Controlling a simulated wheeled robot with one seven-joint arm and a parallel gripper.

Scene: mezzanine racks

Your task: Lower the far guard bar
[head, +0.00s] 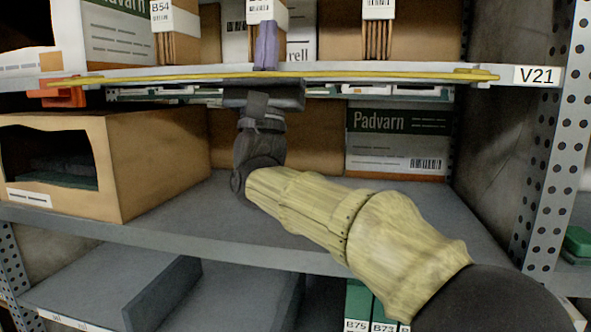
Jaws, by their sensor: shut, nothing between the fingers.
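A long thin yellow guard bar (390,76) runs nearly level along the front of the upper shelf in the head view. It is the only such bar in view. An orange piece (64,88) is near its left end. Its right end is beside the V21 label. My gripper (265,44) points up at the middle of the bar, with its purple-grey fingers shut and empty. The fingertips show above the bar and the dark hand below it. The bar crosses in front of the finger bases; I cannot tell whether they touch.
The upper shelf holds cartons (120,32) behind the bar. Below, an open brown box (155,160) stands left of my arm, and a Padvarn carton (396,140) stands at the back right. A perforated upright (552,150) bounds the right. The lower shelf's front is mostly bare.

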